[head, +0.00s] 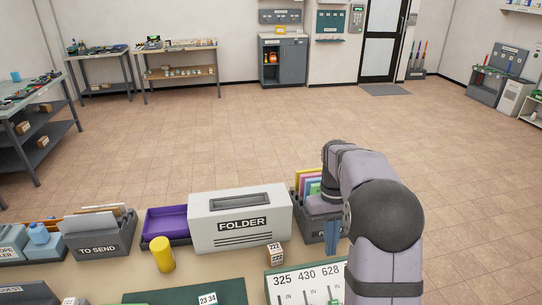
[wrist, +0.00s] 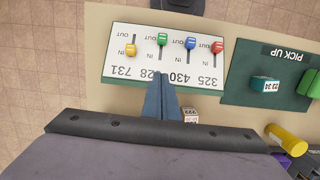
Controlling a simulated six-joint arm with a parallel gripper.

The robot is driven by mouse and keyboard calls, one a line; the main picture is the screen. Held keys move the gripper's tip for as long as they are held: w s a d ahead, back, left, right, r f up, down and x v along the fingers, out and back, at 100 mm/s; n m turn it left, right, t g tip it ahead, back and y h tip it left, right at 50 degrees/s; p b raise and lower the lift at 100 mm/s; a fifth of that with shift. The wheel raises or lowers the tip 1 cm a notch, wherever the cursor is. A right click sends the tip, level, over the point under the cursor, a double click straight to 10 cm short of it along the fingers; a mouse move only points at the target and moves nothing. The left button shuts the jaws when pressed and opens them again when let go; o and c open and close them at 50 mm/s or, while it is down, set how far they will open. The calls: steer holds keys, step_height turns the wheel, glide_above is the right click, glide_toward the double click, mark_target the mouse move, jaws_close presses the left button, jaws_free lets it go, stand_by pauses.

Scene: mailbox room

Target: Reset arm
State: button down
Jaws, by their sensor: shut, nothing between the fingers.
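My arm reaches in from the lower right of the head view and bends down at its far end. My gripper (head: 332,236) points down behind the slider panel (head: 291,284), near the folder machine; the arm partly hides it. In the wrist view the two blue-grey fingers (wrist: 160,78) lie together, empty, in front of the white slider panel (wrist: 128,70). They cover part of the number 628. Whether they touch the panel cannot be told.
The grey folder machine (head: 240,220) and a rack of coloured folders (head: 308,184) stand close to my gripper. A numbered cube (head: 275,254) and a yellow cylinder (head: 161,255) stand on the table. The green pick-up mat (wrist: 242,88) is beside the panel. Open floor lies beyond the table.

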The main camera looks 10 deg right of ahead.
steer(key=w+f, duration=0.1)
steer(key=w+f+m+t, duration=0.1)
steer(key=shift+w+d+f, duration=0.1)
steer(key=shift+d+f, duration=0.05)
steer(key=shift+f, duration=0.2)
steer(key=shift+m, duration=0.6)
steer(key=s+f, duration=0.2)
steer(key=s+a+f, duration=0.1)
steer(key=s+f, duration=0.1)
steer(key=s+a+f, duration=0.1)
steer(key=s+f, duration=0.1)
steer(key=shift+s+a, duration=0.2)
steer(key=shift+s, duration=0.05)
steer(key=s+a+r+n, duration=0.1)
steer(key=s+a, duration=0.3)
steer(key=s, duration=0.3)
steer(key=s+a+r+n+t, duration=0.1)
steer(key=s+a, duration=0.4)
steer(key=s, duration=0.2)
steer(key=shift+a+r, duration=0.3)
steer(key=shift+r, duration=0.05)
